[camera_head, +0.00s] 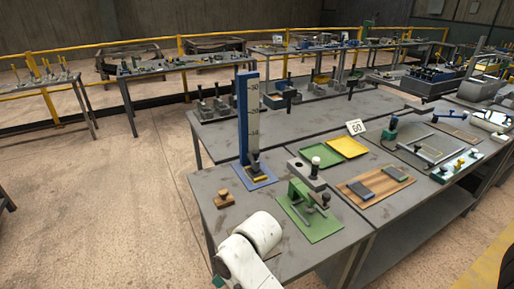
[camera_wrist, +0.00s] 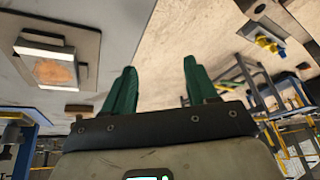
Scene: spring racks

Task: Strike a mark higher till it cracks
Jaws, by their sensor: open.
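A tall blue column (camera_head: 243,105) with a pale marked scale strip (camera_head: 253,110) stands upright on a blue base plate (camera_head: 263,184). A dark grey block (camera_head: 254,167) sits low on it, just above a small yellow piece (camera_head: 260,178); whether they touch is unclear. A white card reading 60 (camera_head: 356,127) stands behind the trays. I see no crack at this size. My gripper (camera_wrist: 158,66) is open and empty in the wrist view, its two green fingers apart. Its fingers are not visible in the head view, where my white arm is at the bottom edge.
A wooden block with a knob (camera_head: 224,199) is left of the base. A green clamp fixture (camera_head: 308,200), a green tray (camera_head: 318,155), a yellow tray (camera_head: 347,147) and a wooden board with grey blocks (camera_head: 352,192) lie to the right. Bare table shows at the front left.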

